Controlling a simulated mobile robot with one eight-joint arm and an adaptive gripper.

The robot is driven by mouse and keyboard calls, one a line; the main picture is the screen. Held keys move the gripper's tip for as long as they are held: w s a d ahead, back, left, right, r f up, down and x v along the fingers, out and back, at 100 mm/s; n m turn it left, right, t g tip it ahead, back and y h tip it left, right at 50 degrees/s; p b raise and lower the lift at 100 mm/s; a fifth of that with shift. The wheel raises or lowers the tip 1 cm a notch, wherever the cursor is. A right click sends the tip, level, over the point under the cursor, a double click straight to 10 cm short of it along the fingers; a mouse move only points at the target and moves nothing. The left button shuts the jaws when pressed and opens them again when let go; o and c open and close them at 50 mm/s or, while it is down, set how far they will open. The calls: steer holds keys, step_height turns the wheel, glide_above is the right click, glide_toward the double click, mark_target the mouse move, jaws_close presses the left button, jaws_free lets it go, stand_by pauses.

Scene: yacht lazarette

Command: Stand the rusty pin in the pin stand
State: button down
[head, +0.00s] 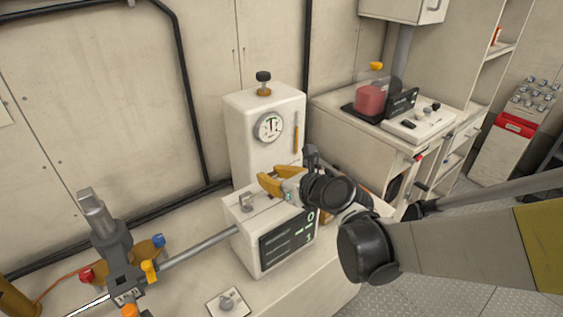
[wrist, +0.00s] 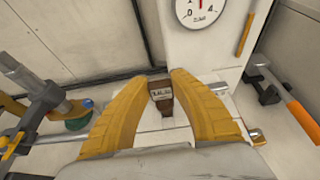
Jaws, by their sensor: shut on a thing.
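My gripper (head: 264,184) is above the white box with the dark display, in front of the dial cabinet. In the wrist view its two yellow fingers (wrist: 163,74) close toward each other around a small brown, rust-coloured piece (wrist: 164,106) with a pale lettered face, which I take to be the rusty pin. Its lower end is hard to make out against the box top, so I cannot tell whether it touches it. In the head view the fingers hide it. I cannot tell for certain which thing is the pin stand; a small grey metal fitting (head: 247,202) stands on the box top.
The white display box (head: 245,244) stands below my gripper. The dial cabinet (head: 242,126) rises close behind it. A metal rod (head: 200,246) runs left to a clamp fixture (head: 113,250) with coloured knobs. A small square plate with a knob (head: 227,301) lies in front. Bench front right is clear.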

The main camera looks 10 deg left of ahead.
steer(key=shift+f+b, duration=0.9)
steer(key=shift+f, duration=0.2)
steer(key=c, duration=1.1)
jaws_free()
steer(key=shift+c, duration=0.2)
steer(key=v, duration=1.2)
